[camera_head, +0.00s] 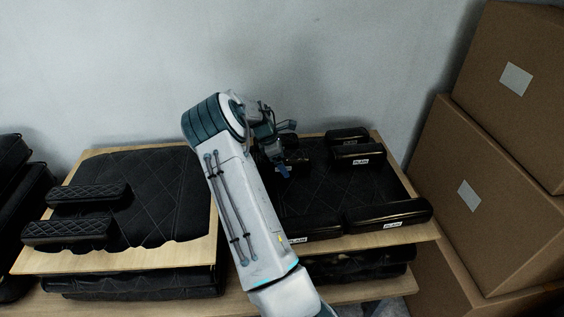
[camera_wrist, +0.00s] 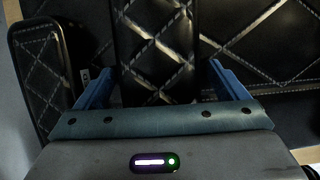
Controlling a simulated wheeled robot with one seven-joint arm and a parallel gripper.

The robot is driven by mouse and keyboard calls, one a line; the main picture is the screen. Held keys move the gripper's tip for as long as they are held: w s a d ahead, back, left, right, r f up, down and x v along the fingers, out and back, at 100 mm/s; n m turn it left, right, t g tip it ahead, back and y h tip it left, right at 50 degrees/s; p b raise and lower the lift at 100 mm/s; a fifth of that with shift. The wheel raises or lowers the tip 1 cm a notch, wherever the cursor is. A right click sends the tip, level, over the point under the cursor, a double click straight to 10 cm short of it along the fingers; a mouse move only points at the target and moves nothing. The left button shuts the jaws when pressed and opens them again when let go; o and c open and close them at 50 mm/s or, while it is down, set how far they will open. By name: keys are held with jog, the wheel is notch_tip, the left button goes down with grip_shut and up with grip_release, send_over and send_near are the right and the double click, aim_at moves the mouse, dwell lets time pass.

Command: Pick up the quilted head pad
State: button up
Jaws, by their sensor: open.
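My gripper (camera_head: 283,170) is over the left part of the right-hand board in the head view, with its fingers pointing down. In the wrist view my gripper (camera_wrist: 162,72) is open, with one blue finger on each side of a black quilted head pad (camera_wrist: 156,45) with pale cross stitching. The fingers look apart from the pad's sides; I cannot tell how far down they reach. The pad's near end is hidden by the gripper body. In the head view my arm and gripper mostly hide this pad.
Another quilted pad (camera_wrist: 38,75) lies left of the gripper in the wrist view. Several labelled black pads, one at the front right (camera_head: 388,213), lie on the right board. The left board (camera_head: 120,259) holds two quilted pads (camera_head: 88,195). Cardboard boxes (camera_head: 475,180) stand at right.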

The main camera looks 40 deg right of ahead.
jog(key=c, duration=1.2)
jog(key=shift+r, duration=0.15)
